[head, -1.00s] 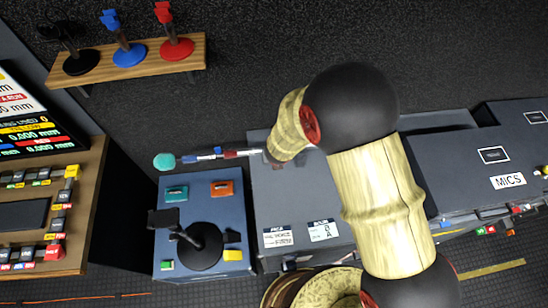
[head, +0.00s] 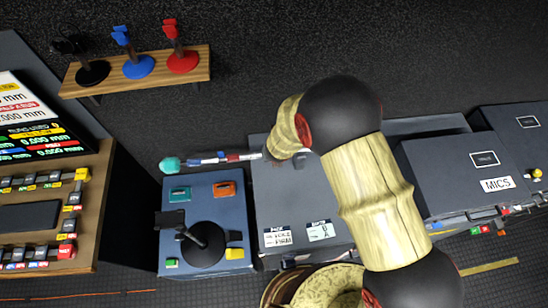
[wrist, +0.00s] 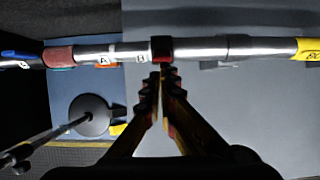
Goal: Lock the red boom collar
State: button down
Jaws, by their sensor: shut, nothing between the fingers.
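A silver boom pole runs across the wrist view (wrist: 205,48), with a narrow dark red collar (wrist: 162,48) near the middle, beside the letter B. A wider dull red band (wrist: 60,57) lies further left, past the letter A. In the head view, the pole (head: 205,160) shows a red band, a blue band and a teal tip; its right part is hidden behind my arm. My gripper (wrist: 160,75) is shut and empty, with its fingertips at the lower side of the dark red collar. I cannot tell whether they touch it. The collar's locked state is not clear.
A blue case (head: 205,260) with a black round-based stand (head: 202,243) lies below the pole's left end. A shelf (head: 190,72) with black, blue and red stands is at the upper left. A control desk (head: 45,180) is left; a MICS box (head: 455,170) is right.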

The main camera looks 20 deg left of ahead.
jog(key=shift+w+a+r, duration=0.2)
jog(key=shift+w+r, duration=0.15)
jog(key=shift+r+p, duration=0.8)
jog(key=shift+p, duration=0.15)
